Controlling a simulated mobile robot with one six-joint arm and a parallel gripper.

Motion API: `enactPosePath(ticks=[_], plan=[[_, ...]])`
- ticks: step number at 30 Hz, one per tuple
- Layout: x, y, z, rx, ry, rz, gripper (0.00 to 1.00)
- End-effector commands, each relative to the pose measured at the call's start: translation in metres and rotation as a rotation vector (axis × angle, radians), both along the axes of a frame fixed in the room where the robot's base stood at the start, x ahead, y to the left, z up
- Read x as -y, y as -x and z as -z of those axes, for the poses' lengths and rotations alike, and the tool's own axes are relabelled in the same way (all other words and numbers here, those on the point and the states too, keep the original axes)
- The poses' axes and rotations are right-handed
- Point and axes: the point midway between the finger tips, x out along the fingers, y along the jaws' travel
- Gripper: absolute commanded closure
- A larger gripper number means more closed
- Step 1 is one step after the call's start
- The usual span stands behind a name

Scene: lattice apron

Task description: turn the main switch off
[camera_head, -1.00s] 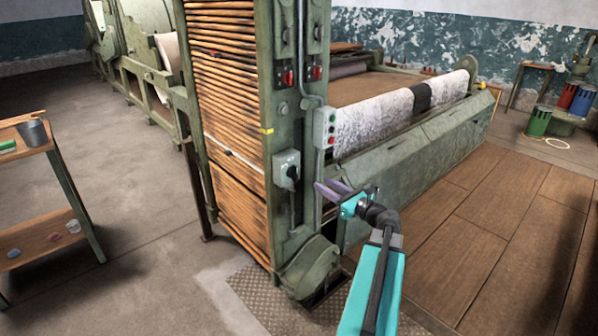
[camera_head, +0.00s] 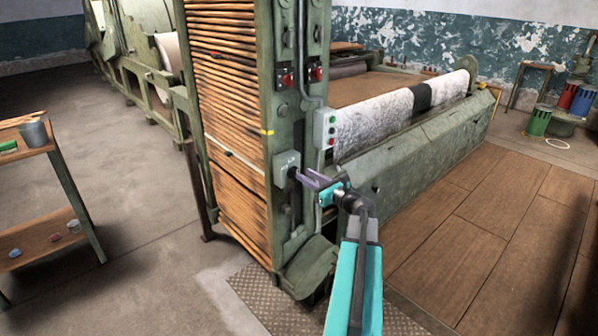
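The main switch appears to be the grey box (camera_head: 281,168) with a dark rotary handle, low on the front of the green machine post. The handle is partly hidden behind the tip of my gripper. My gripper (camera_head: 301,175) has two purple fingers on a teal body and reaches in from the right. The fingers are spread with a gap between them, and their tips are at or just in front of the handle. I cannot tell whether they touch it. The handle's exact angle is too small to read.
A button box (camera_head: 325,129) with green and red buttons sits above and right of the switch. Two red switches (camera_head: 287,79) are higher on the post (camera_head: 295,110). A long green machine bed (camera_head: 430,140) lies to the right. A side table (camera_head: 40,150) stands at left.

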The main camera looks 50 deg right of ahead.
Motion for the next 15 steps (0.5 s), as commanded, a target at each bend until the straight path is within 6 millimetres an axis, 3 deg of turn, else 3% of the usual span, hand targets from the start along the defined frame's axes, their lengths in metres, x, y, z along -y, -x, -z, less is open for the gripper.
enactPosePath(ticks=[6,15], plan=[[0.003,-0.030,0.000,0.000,-0.001,-0.001,0.71],[0.004,-0.047,0.000,0.000,0.000,0.000,0.71]])
